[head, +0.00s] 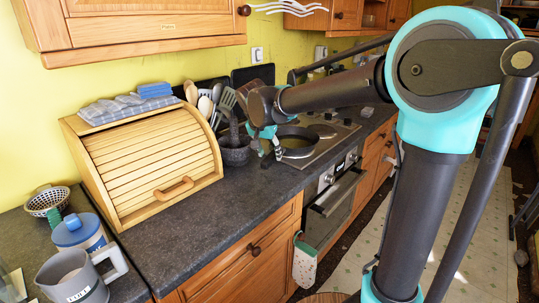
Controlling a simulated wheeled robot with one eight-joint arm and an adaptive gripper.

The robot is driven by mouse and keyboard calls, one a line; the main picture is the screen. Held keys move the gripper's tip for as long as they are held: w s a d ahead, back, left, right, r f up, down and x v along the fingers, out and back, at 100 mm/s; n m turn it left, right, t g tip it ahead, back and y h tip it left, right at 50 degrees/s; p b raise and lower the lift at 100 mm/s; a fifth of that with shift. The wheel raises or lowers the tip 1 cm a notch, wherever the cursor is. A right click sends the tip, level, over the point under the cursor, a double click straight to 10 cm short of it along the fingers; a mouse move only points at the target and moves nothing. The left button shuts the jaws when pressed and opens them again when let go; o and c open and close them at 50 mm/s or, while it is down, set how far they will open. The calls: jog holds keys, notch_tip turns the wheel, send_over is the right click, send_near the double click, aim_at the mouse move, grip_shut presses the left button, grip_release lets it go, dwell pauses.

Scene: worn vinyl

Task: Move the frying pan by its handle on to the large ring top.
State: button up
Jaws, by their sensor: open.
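The frying pan (298,153) is dark and round and sits at the near left end of the hob (330,146). The pan's handle is not clearly visible; my gripper covers that side. Whether the fingers touch the pan or stand around its handle I cannot tell.
A dark pot of utensils (236,152) stands just left of my gripper. The dark worktop (235,205) in front is clear. Cupboards hang above.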

jog(key=shift+v, duration=1.45)
jog(key=v, duration=1.2)
jog(key=s+d+f+n, duration=0.1)
jog(key=s+d+f, duration=0.2)
jog(key=d+f, duration=0.45)
jog(key=s+d+f+n+y, duration=0.1)
jog(key=s+d+f, duration=0.2)
jog(key=d+f, duration=0.5)
jog(key=s+d+f+n, duration=0.1)
jog(key=s+d+f, duration=0.2)
jog(key=d+f, duration=0.5)
jog(key=s+d+f+n, duration=0.1)
jog(key=s+d+f, duration=0.2)
jog(key=s+f, duration=0.5)
jog(key=shift+f+y, duration=0.25)
jog(key=shift+y, duration=0.15)
jog(key=shift+c, duration=0.4)
